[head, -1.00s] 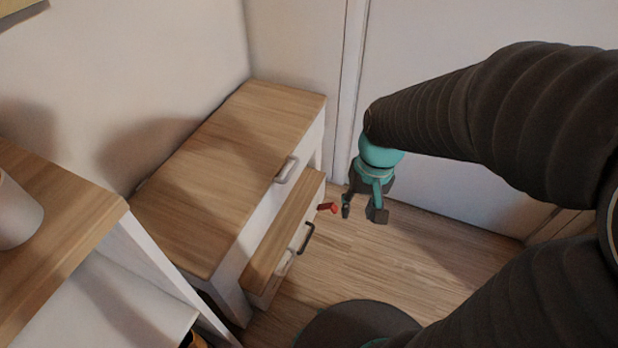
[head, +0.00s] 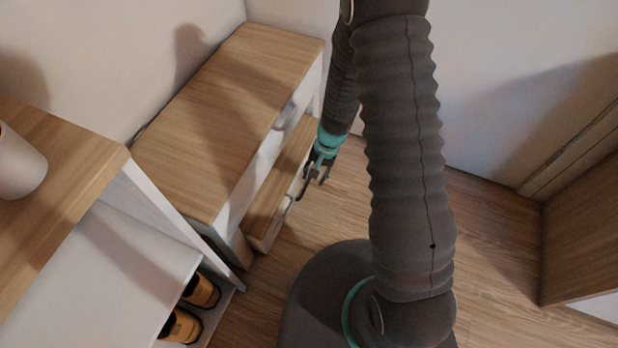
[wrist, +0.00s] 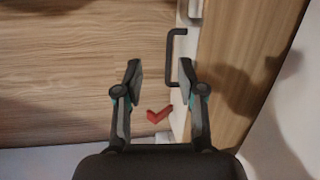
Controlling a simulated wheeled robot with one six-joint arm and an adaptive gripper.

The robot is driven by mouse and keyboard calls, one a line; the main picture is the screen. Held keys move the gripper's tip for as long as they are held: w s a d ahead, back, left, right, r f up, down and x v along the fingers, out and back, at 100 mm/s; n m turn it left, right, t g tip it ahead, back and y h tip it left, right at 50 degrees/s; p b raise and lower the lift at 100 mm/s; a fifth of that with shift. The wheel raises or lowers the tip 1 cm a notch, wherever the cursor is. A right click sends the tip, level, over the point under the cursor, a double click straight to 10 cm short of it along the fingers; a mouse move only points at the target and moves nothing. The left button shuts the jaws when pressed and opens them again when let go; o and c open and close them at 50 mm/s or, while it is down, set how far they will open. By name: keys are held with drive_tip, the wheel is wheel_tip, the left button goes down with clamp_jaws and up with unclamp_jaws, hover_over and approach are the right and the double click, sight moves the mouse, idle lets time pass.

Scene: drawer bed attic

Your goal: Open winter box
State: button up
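I see no label reading winter box. A low box or drawer with a wooden top (head: 272,200) and pale front juts out beneath the wooden-topped cabinet (head: 225,105). Its dark bar handle (wrist: 171,58) shows in the wrist view. A red angled piece (wrist: 158,114) shows beside the pale front, between my fingers in that view; whether they touch it I cannot tell. In the head view the red piece is hidden. My gripper (head: 312,186) is open, pointing down just in front of the box, with its fingers (wrist: 161,78) apart and nothing visibly held.
The upper drawer of the cabinet has a light metal handle (head: 285,115). A shelf unit (head: 60,155) at left carries a white cup (head: 20,168), with yellow and black shoes (head: 190,308) low down. Another wooden piece of furniture (head: 582,235) stands at right.

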drive_tip(key=m+t, duration=0.1)
drive_tip(key=t, duration=0.1)
hover_over(308, 181)
drive_tip(key=s+d, duration=0.2)
drive_tip(key=shift+h, duration=0.3)
drive_tip(key=f+b, duration=0.1)
drive_tip(key=f, duration=0.3)
drive_tip(key=w+a+f+b, duration=0.1)
drive_tip(key=f+b, duration=0.1)
drive_tip(key=f, duration=0.3)
drive_tip(key=w+f+b, duration=0.1)
drive_tip(key=f+b, duration=0.1)
drive_tip(key=f, duration=0.3)
drive_tip(key=shift+a, duration=0.3)
clamp_jaws()
